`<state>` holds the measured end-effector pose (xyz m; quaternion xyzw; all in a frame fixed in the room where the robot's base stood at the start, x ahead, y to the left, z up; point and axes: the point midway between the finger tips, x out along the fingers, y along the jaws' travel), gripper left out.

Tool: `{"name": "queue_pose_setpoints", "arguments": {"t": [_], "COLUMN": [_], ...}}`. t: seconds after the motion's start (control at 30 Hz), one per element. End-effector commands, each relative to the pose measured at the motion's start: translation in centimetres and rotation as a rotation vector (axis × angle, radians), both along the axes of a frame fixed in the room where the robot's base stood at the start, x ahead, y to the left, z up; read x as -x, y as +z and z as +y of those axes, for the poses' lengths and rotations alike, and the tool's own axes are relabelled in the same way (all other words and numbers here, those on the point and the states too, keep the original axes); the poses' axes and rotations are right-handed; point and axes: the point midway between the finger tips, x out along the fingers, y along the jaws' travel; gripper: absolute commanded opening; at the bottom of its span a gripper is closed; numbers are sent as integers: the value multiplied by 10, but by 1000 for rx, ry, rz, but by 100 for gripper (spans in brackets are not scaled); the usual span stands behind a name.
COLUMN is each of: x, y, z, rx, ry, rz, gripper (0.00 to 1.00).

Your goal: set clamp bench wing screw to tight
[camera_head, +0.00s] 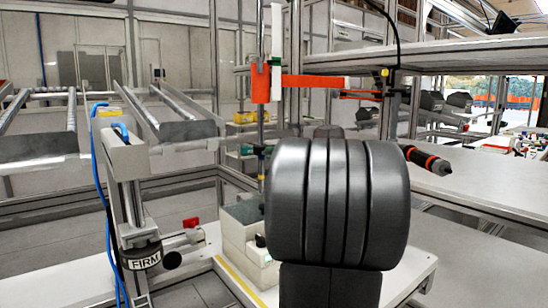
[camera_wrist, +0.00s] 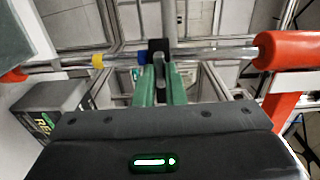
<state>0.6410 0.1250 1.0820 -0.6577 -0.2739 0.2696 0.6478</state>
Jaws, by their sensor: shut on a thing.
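In the wrist view, the green fingers of my gripper (camera_wrist: 159,84) are shut on a small grey upright piece (camera_wrist: 159,66), which seems to be the wing screw. It sits against a black block (camera_wrist: 159,46) on a metal rod (camera_wrist: 210,53). Blue and yellow collars lie left of it on the rod. In the head view, the rod (camera_head: 261,124) stands upright below an orange block (camera_head: 261,83). Green fingertips of my gripper (camera_head: 262,151) show beside it; my dark arm hides the rest. The screw's setting cannot be read.
A pale block (camera_head: 240,240) lies below the rod. An orange bar (camera_head: 312,82) reaches right from the rod. A grey shelf (camera_head: 450,52) overhangs the right side.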

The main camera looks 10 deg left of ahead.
Motion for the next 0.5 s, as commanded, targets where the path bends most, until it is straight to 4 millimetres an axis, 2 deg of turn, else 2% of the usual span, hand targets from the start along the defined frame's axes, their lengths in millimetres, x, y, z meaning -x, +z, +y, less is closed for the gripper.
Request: {"name": "queue_pose_setpoints", "arguments": {"t": [0.17,0.2,0.3,0.5], "x": [0,0,0,0], "y": [-1,-1,-1,-1], "z": [0,0,0,0], "rx": [2,2,1,1], "ry": [1,1,1,0], "rz": [2,2,1,1], "gripper": [0,12,31,32]}}
